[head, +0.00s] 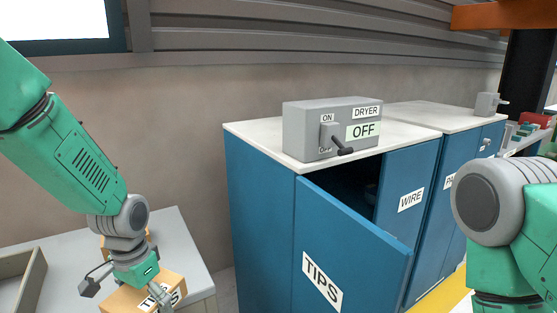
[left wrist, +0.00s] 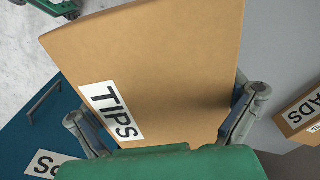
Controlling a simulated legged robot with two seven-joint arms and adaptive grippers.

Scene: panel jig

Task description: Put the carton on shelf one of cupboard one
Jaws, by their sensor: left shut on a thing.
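My left gripper (head: 158,292) is shut on a tan carton (head: 172,282) labelled TIPS, at the lower left of the head view. In the left wrist view the carton (left wrist: 185,60) fills the middle, with a finger of the gripper (left wrist: 165,115) on each of two opposite sides. A blue cupboard (head: 258,210) with a white top stands at the centre. Its door labelled TIPS (head: 350,250) stands open outward, with a dark gap (head: 345,182) behind it. The shelves inside cannot be made out. My right gripper is out of view.
A grey table (head: 188,240) at left bears another tan carton (head: 150,236) and an open tray (head: 32,285). A carton reading "ADS" (left wrist: 304,112) shows in the wrist view. A grey switch box (head: 303,122) sits on the cupboard. The WIRE door (head: 408,180) looks shut.

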